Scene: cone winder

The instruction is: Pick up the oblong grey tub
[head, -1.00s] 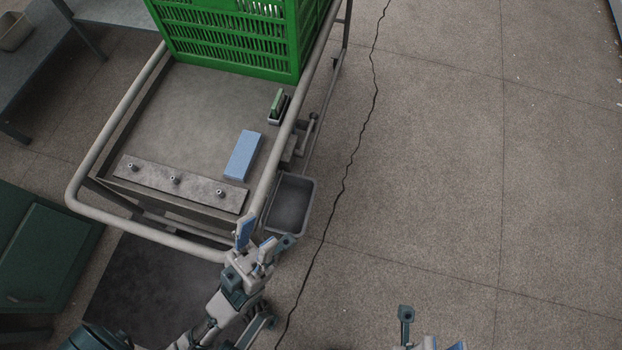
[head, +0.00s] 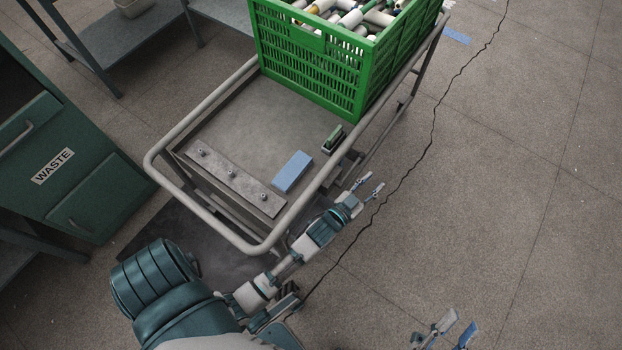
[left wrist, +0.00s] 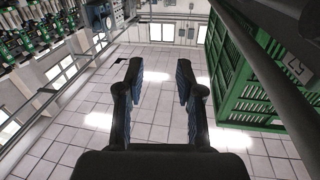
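The grey tub seen earlier beside the cart's right rail does not show clearly now; my left arm crosses that place. A pale grey tub (head: 134,7) stands on the grey bench at the top left, cut by the picture edge. I cannot tell which of the two is the oblong one. My left gripper (head: 370,186) is open and empty, just right of the cart's side rail. Its spread fingers show in the left wrist view (left wrist: 160,78) with nothing between them. My right gripper (head: 446,332) is open and empty above the floor at the bottom.
The cart (head: 155,160) carries a green crate (head: 300,62) full of bobbins, a blue block (head: 292,171), a small dark holder (head: 333,140) with a green item, and a pegged plate (head: 232,178). A green waste cabinet (head: 90,190) stands left. The floor at right is clear.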

